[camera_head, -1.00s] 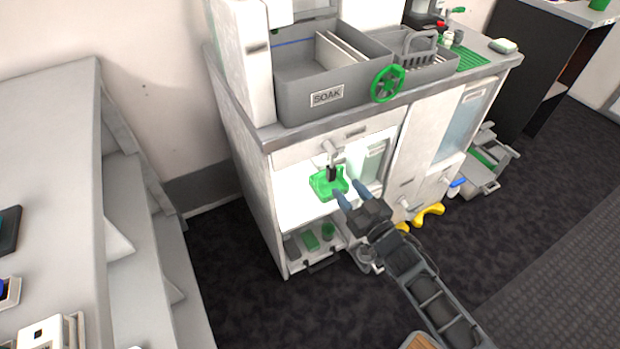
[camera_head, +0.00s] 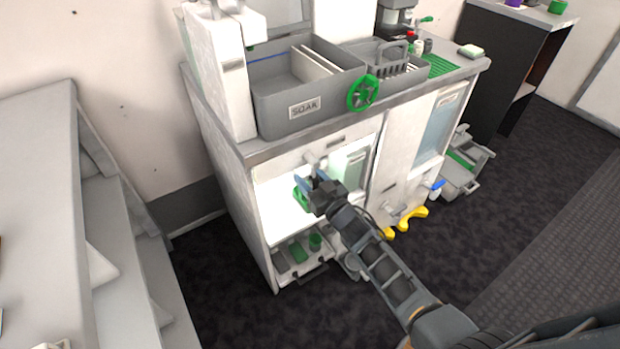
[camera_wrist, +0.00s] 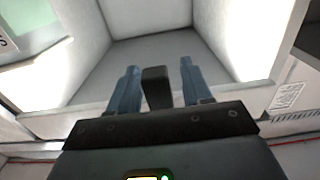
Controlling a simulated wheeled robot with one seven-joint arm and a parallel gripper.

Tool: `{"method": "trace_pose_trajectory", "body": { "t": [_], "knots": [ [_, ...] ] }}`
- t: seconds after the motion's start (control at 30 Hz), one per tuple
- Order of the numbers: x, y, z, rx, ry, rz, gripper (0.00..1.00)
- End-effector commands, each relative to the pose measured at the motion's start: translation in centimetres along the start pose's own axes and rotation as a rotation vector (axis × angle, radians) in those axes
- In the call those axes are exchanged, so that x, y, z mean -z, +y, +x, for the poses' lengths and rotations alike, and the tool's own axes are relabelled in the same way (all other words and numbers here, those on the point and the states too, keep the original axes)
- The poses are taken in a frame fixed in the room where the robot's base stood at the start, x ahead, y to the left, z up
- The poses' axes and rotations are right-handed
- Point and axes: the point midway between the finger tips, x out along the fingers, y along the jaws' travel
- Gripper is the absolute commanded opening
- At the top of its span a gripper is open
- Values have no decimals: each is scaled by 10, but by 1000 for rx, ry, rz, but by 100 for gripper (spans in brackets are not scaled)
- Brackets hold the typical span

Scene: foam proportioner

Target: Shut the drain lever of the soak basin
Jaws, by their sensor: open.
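The grey soak basin (camera_head: 275,122), labelled SOAK, sits on the counter, with a green handwheel (camera_head: 362,93) at its front right. Below it, a pale drain fitting (camera_head: 313,160) shows in the open cabinet bay. My gripper (camera_head: 311,181) reaches into this bay with its blue fingers open. In the wrist view, a dark block, seemingly the drain lever's handle (camera_wrist: 156,86), stands between the two fingers (camera_wrist: 158,85), with a gap on either side. In the head view my gripper hides the lever.
A low shelf (camera_head: 300,270) holds green and grey items beneath. The cabinet's side wall (camera_head: 230,190) is close on the left. Yellow feet-like parts (camera_head: 412,217) stick out at lower right.

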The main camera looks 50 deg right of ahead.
Motion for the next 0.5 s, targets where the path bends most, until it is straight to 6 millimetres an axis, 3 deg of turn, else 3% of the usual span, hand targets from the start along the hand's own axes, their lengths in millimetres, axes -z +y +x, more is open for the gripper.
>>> {"method": "trace_pose_trajectory", "body": {
  "t": [0.2,0.5],
  "knots": [
    [0,0,0,0,0,0,47],
    [0,0,0,0,0,0,18]
  ]
}}
